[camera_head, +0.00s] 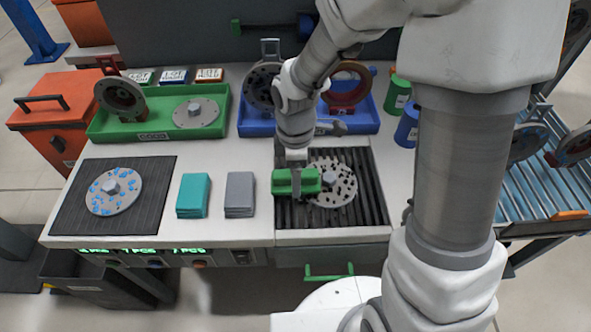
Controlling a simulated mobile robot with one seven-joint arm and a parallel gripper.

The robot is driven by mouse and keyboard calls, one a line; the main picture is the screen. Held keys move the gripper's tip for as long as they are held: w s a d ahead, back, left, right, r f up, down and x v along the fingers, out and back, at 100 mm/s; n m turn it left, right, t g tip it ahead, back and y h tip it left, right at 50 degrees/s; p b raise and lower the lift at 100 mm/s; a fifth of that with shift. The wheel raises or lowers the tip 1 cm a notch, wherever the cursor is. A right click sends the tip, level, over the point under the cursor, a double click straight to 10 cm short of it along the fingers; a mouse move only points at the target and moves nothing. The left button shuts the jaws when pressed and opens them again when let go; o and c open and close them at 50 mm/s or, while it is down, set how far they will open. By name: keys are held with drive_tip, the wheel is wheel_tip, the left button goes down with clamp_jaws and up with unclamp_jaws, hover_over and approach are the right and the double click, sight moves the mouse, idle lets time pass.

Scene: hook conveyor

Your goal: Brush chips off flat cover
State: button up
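A flat round grey cover (338,186) with a central hub lies on a dark slatted grate at the right of the bench. Dark chips or spots are scattered over its face. My gripper (296,178) is just left of this cover and is shut on a green block-shaped brush (311,180). The brush is over the grate, at the cover's left edge. I cannot tell whether it touches the cover. The brush's underside is hidden. A second flat cover (124,186) with blue spots lies on a dark ribbed mat at the left.
Teal pads (194,195) and grey pads (240,194) lie between the mat (152,218) and the grate (372,207). A green tray (107,130) and a blue tray (362,122) with round parts stand behind. Green and blue canisters (397,95) stand right; my arm crosses the right side.

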drive_tip(key=shift+w+p, duration=0.4)
drive_tip(key=shift+w, duration=1.8)
wheel_tip(320, 180, up, 6)
drive_tip(key=p, duration=0.5)
drive_tip(key=shift+d, duration=0.1)
